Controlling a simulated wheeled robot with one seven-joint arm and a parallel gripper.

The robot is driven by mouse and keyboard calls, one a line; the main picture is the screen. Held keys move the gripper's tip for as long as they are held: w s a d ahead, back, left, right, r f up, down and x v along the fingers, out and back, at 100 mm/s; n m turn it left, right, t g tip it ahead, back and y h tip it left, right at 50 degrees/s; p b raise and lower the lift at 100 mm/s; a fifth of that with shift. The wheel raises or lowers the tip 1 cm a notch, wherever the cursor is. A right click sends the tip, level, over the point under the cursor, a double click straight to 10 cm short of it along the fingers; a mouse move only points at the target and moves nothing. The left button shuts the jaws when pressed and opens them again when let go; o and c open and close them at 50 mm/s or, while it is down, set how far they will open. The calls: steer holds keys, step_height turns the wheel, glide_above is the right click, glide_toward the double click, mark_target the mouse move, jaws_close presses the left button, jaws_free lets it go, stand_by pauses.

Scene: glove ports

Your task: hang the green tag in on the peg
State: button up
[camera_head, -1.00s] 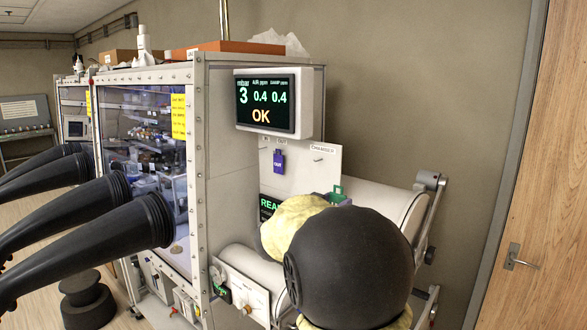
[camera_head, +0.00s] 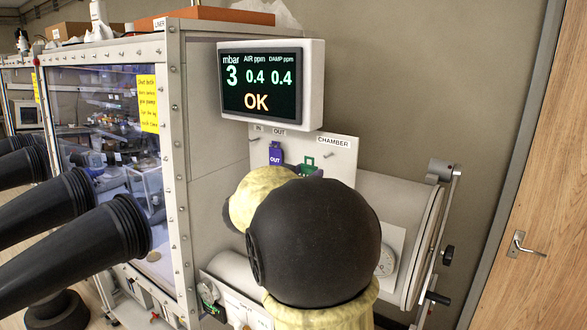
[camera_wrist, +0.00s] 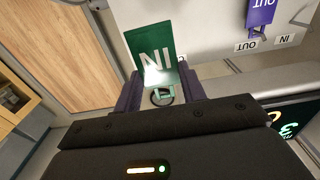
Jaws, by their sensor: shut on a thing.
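The green tag (camera_wrist: 151,52), lettered IN, is in my gripper (camera_wrist: 163,93), whose purple fingers are shut on its slotted top end. In the head view the tag's green top (camera_head: 307,161) shows above my arm, in front of the white panel; the rest is hidden. A bare peg (camera_head: 256,140) is under the IN label (camera_head: 259,127), left of the tag. The blue-purple OUT tag (camera_head: 276,153) hangs beneath the OUT label (camera_head: 279,132) and also shows in the wrist view (camera_wrist: 261,14). The tag is apart from the IN peg.
Another peg (camera_head: 327,155) is under the CHAMBER label (camera_head: 333,142). A status screen (camera_head: 261,83) juts out above the panel. Black glove sleeves (camera_head: 80,245) stick out at the left. The chamber cylinder (camera_head: 395,205) is at the right, near a wooden door (camera_head: 535,200).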

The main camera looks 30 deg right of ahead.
steer(key=shift+w+d, duration=0.1)
steer(key=shift+w, duration=0.1)
steer(key=shift+s, duration=0.25)
steer(key=shift+x, duration=0.8)
steer(key=shift+w+d+f, duration=0.1)
steer(key=shift+w+d, duration=0.1)
steer(key=shift+d, duration=0.15)
steer(key=shift+f+b+x, duration=0.1)
steer(key=shift+b+x, duration=0.2)
steer(key=shift+x, duration=0.9)
steer(key=shift+f+b+x, duration=0.15)
steer(key=shift+b+x, duration=0.15)
steer(key=shift+x, duration=0.95)
steer(key=shift+w+d+r, duration=0.1)
steer(key=shift+d, duration=0.2)
steer(key=shift+c, duration=0.3)
